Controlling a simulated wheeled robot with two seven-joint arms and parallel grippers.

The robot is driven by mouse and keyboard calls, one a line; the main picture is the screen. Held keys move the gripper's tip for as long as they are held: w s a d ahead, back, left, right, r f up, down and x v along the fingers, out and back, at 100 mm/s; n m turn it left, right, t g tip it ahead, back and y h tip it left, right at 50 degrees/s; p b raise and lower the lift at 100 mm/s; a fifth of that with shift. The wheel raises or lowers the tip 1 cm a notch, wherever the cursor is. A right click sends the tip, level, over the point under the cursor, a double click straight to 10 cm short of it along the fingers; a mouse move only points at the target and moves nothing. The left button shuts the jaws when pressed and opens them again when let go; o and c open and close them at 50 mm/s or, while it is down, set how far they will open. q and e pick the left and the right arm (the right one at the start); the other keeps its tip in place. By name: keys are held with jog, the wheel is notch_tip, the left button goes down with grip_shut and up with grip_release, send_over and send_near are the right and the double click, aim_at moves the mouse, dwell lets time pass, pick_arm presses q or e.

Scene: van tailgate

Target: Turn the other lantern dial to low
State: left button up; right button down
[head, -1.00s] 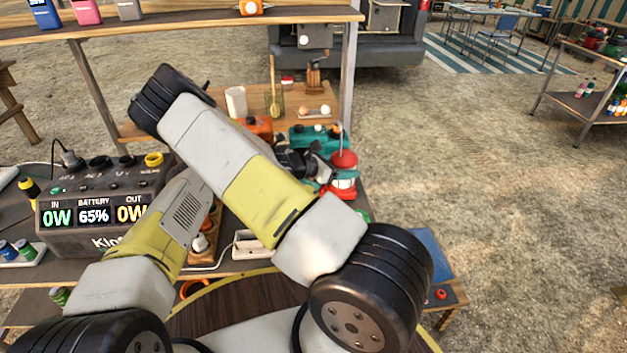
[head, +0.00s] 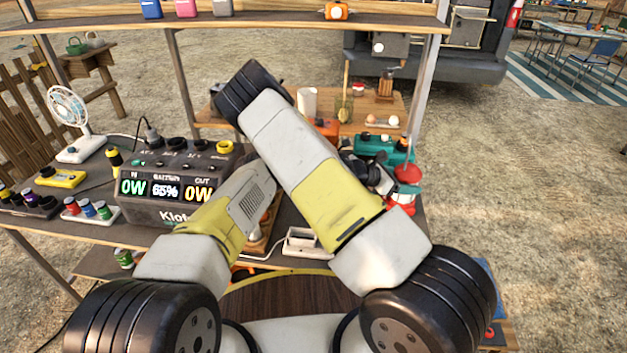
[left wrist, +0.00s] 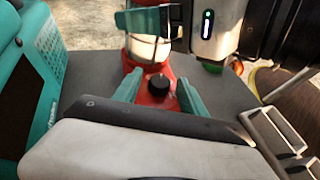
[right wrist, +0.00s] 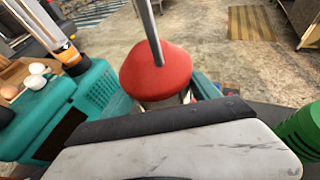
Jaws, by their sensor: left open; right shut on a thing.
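The red lantern (head: 407,174) stands at the right end of the bench. Its red base and black dial (left wrist: 160,88) show in the left wrist view, upright below a pale globe (left wrist: 150,48). My left gripper (left wrist: 157,92) is open, with a teal finger on each side of the dial; I cannot tell whether they touch it. My right gripper (left wrist: 148,20) is shut on the lantern around its globe. The dial's setting is too small to read.
A teal box (head: 392,147) stands close behind the lantern, and also shows at left in the left wrist view (left wrist: 30,85). Open ground lies to the right.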

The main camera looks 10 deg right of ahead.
pick_arm(q)
jog(key=shift+r+n+t+h, duration=0.1)
jog(key=shift+n+t+h, duration=0.2)
jog(key=shift+n+t, duration=0.1)
jog(key=shift+s+a+n+t+h, duration=0.15)
jog(key=shift+n+t+h, duration=0.2)
jog(key=shift+n+t, duration=0.5)
jog(key=shift+s+a+n+t+h, duration=0.15)
jog(key=shift+n+t+h, duration=0.2)
jog(key=shift+n+t, duration=0.5)
jog(key=s+v, duration=0.1)
jog(key=v, duration=1.1)
jog(key=s+a+r+m+y, duration=0.2)
jog(key=s+a+r+y, duration=0.1)
jog(key=a, duration=0.5)
jog(key=s+a+r+m+y, duration=0.2)
jog(key=s+a+r, duration=0.3)
jog(key=a, duration=0.3)
jog(key=shift+s+a+m+g+y, duration=0.35)
jog(key=shift+s+y, duration=0.3)
jog(key=shift+y, duration=0.25)
jog(key=shift+d+r, duration=0.1)
